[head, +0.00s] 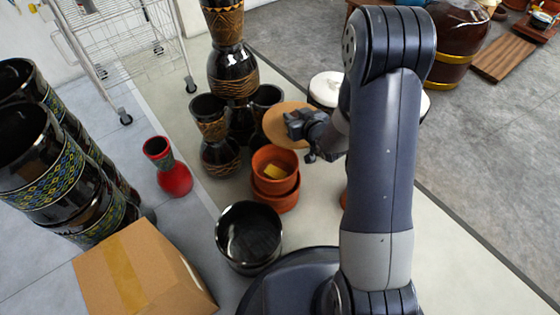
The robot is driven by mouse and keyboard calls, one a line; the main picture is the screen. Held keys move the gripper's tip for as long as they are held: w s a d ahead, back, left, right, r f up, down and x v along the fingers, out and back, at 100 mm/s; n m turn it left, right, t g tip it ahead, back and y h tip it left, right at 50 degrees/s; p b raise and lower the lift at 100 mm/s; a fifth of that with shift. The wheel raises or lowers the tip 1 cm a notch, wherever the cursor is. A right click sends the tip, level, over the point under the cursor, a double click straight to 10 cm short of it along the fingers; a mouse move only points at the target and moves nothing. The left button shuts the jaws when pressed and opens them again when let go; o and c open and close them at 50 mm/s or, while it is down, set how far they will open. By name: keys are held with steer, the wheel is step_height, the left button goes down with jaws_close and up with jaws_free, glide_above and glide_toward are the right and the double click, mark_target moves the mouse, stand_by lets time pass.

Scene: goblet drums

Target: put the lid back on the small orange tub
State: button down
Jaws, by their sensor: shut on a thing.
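The small orange tub (272,160) stands open in the middle of the head view, with a yellow piece inside it. It appears stacked on or in another orange tub (276,199). A flat, round tan lid (277,116) is just behind and to the upper right of the tub's opening. My gripper (292,125) is shut on the lid at its right side. The lid looks held apart from the tub, though its height is hard to judge. Part of the lid is hidden behind my gripper.
Black carved goblet drums (218,150) stand close behind and left of the tub. A black open drum (248,238) stands in front, a red goblet drum (172,172) to the left. A cardboard box (140,275) is front left. A white-topped drum (325,88) stands behind my arm.

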steer(key=w+a+f+n+g+y+b, duration=0.1)
steer(key=a+f+n+g+y+b, duration=0.1)
steer(key=f, duration=0.9)
steer(key=w+a+f+n+g+y+b, duration=0.1)
steer(key=w+a+f+n+g+y, duration=0.1)
steer(key=f, duration=1)
steer(key=a+n+g+y, duration=0.1)
steer(key=a+n+y, duration=0.1)
steer(key=n, duration=0.1)
steer(key=shift+w+b, duration=0.3)
steer(key=shift+b, duration=0.05)
steer(key=shift+f+b, duration=0.7)
steer(key=c, duration=1.1)
jaws_free()
steer(key=shift+r, duration=0.1)
steer(key=shift+c, duration=0.2)
